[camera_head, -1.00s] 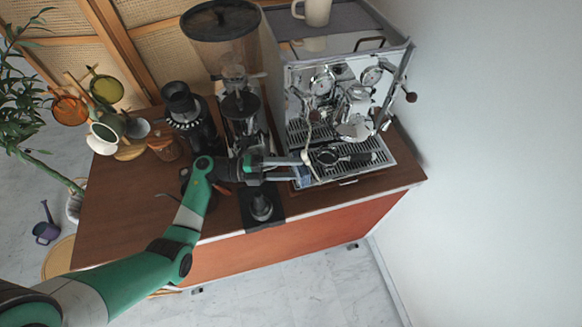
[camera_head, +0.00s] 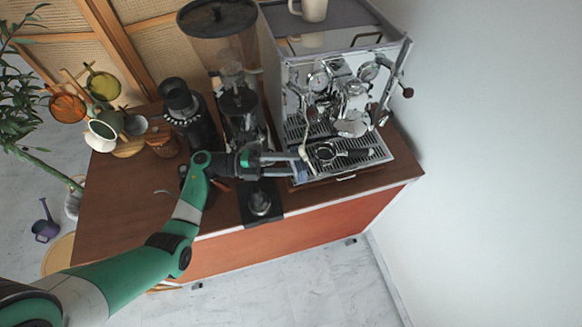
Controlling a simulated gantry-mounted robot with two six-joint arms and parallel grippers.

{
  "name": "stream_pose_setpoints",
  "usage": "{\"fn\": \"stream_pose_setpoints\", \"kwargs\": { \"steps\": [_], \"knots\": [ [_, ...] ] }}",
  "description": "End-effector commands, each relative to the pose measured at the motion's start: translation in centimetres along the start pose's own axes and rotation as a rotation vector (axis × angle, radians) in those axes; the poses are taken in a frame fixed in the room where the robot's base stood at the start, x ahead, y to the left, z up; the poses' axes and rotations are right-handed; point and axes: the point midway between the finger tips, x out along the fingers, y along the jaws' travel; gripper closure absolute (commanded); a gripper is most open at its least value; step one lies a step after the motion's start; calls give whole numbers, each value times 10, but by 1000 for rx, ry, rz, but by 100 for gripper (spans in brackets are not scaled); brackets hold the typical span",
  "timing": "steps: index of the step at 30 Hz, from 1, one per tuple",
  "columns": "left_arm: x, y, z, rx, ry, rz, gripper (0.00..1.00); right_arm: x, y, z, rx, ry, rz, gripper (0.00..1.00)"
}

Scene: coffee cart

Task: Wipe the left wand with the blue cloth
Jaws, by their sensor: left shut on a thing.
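The coffee machine (camera_head: 350,70) stands at the back right of the cart. Its left wand (camera_head: 306,138) hangs from the machine's left front, thin and slightly bent, over the drip tray (camera_head: 371,160). My left gripper (camera_head: 299,164) comes in from the left and is shut, its fingers at the lower end of the wand. I cannot tell whether the cloth touches the wand. My right gripper is not in view.
A portafilter (camera_head: 327,152) lies on the drip tray, just right of the gripper. A grinder (camera_head: 240,100) stands behind my left forearm. A tamper (camera_head: 260,203) stands on a black mat in front. Cups on a stand (camera_head: 105,125) are at the left. The front-left wood top is clear.

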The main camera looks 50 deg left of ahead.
Motion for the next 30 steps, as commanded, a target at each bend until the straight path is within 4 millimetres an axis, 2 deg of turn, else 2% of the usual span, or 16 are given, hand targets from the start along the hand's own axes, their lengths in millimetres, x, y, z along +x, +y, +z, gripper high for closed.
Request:
{"fn": "stream_pose_setpoints", "kwargs": {
  "steps": [1, 8, 22, 30],
  "knots": [
    [-1, -7, 4, 12, -6, -9, 91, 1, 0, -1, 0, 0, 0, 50],
    [-1, -9, 4, 17, -8, -13, 91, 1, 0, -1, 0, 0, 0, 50],
    [4, 16, -19, 11, -5, -10, 91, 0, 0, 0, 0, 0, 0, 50],
    [5, 18, -20, 10, -4, -8, 91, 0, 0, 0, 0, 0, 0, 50]
  ]
}}
